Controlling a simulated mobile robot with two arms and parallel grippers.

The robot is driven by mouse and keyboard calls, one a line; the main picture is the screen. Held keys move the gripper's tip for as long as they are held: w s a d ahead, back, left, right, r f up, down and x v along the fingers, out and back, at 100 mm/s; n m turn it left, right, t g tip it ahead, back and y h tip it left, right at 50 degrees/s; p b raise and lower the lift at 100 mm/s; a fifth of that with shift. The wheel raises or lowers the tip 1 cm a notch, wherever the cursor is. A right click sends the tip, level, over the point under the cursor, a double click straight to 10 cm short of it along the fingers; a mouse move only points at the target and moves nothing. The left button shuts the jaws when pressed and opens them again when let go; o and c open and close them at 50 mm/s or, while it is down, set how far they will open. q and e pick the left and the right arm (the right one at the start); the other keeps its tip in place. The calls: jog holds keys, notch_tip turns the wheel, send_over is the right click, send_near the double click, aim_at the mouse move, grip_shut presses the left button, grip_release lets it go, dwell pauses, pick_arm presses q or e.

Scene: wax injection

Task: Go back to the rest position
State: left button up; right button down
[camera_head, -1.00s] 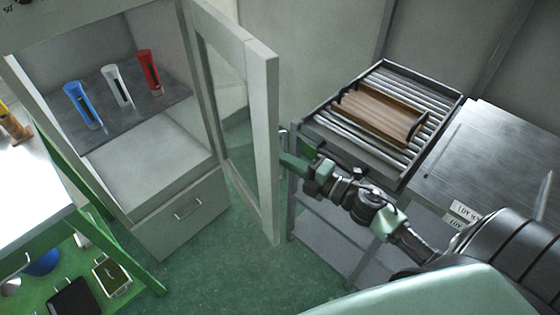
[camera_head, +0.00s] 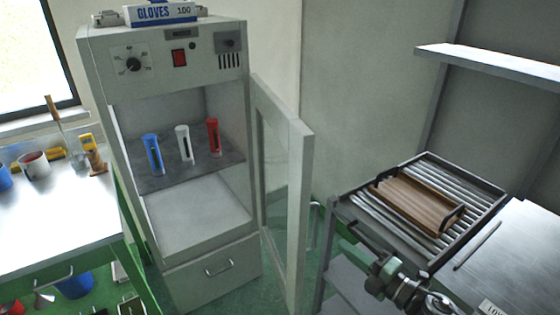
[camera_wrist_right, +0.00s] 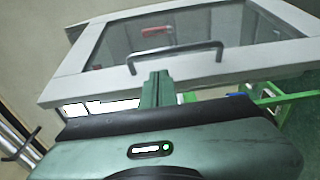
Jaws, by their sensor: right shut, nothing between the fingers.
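My right gripper (camera_head: 352,232) shows at the lower right of the head view, beside the roller table and right of the open cabinet door (camera_head: 300,215). In the wrist view its fingers (camera_wrist_right: 157,88) are together and empty. The door's handle (camera_wrist_right: 175,53) shows just beyond the fingertips in that view; I cannot tell the exact gap. My left gripper is not in view.
The cabinet (camera_head: 128,95) stands open with a blue, a white and a red tube (camera_head: 213,138) on its shelf. A brown tray (camera_head: 420,203) lies on the roller table (camera_head: 478,215). A workbench (camera_head: 60,220) is at left, with green floor between.

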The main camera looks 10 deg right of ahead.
jog(key=s+d+f+m+g+h, duration=0.2)
jog(key=s+f+m+g+h, duration=0.3)
jog(key=m+h, duration=0.8)
jog(key=s+a+f+m+g+y, duration=0.3)
jog(key=s+a+m+g, duration=0.15)
jog(key=s, duration=0.55)
jog(key=s+a+f+m+g+y, duration=0.2)
jog(key=s+a+f+m+g, duration=0.15)
jog(key=s+a, duration=0.45)
jog(key=s+d+f+g, duration=0.1)
jog(key=s+f, duration=0.1)
jog(key=f, duration=1.2)
jog(key=s+d+f, duration=0.1)
jog(key=s+f, duration=0.1)
jog(key=f, duration=1.1)
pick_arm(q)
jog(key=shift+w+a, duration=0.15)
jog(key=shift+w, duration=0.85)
pick_arm(e)
jog(key=s+d+f+g, duration=0.1)
jog(key=s+d+f, duration=0.2)
jog(key=s+f, duration=1.2)
jog(key=shift+s, duration=0.5)
